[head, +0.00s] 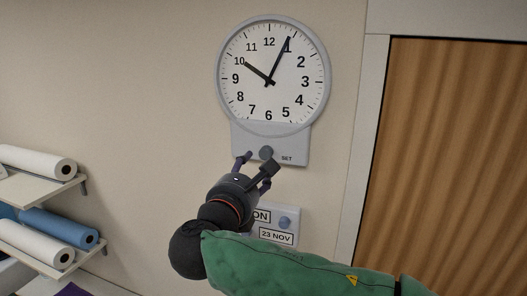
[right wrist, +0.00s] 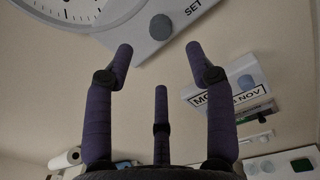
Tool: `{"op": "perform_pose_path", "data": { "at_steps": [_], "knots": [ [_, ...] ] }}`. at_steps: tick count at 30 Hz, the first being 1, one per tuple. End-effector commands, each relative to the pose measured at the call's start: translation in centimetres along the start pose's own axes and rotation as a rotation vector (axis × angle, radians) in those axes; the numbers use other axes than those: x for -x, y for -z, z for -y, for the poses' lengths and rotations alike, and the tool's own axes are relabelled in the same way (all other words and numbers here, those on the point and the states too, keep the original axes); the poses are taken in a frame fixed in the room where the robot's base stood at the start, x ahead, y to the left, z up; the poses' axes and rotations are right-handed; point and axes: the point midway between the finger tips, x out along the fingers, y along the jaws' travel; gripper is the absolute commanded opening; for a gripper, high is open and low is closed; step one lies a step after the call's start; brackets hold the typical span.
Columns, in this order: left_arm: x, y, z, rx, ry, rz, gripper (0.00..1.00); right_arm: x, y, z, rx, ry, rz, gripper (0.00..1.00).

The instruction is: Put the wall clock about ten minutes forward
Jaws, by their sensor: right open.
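The round white wall clock (head: 285,95) has a grey rim and hangs on the wall. Its short thick hand points near 10 and its long hand near 1. Below it is a grey panel (head: 296,140) marked SET with a round grey knob (head: 265,153); in the right wrist view the knob (right wrist: 160,27) shows beyond the fingertips. My right gripper (head: 258,165) is open and empty just below the knob, its purple fingers spread. In the right wrist view a clear gap shows around the knob; whether any finger touches it cannot be told. My left gripper is not in view.
A date panel (head: 287,212) reading 23 NOV, with its own knob (head: 284,222), is just below, partly behind my right arm. Shelves (head: 35,183) with white and blue rolls are at left. A wooden door (head: 455,150) is at right. The wall left of the clock is clear.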

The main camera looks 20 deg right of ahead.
Motion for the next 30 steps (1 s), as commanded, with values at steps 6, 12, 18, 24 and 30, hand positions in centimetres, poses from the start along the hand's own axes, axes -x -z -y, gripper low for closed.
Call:
{"op": "perform_pose_path", "data": {
  "at_steps": [6, 12, 18, 24, 30],
  "knots": [
    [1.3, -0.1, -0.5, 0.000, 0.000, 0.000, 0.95, -4.1, -0.1, 0.1, 0.001, 0.004, -0.003, 0.55],
    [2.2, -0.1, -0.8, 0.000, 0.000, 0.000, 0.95, -7.2, -0.1, 0.0, 0.000, 0.002, -0.003, 0.55],
    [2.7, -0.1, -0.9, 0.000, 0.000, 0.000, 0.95, -8.8, 0.1, 0.0, 0.000, 0.001, -0.003, 0.55],
    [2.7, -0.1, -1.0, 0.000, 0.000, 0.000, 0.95, -9.2, 0.1, 0.0, -0.002, -0.001, -0.003, 0.55],
    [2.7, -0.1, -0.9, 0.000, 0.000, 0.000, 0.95, -9.1, 0.1, 0.0, -0.001, -0.001, -0.003, 0.41]
  ]
}}
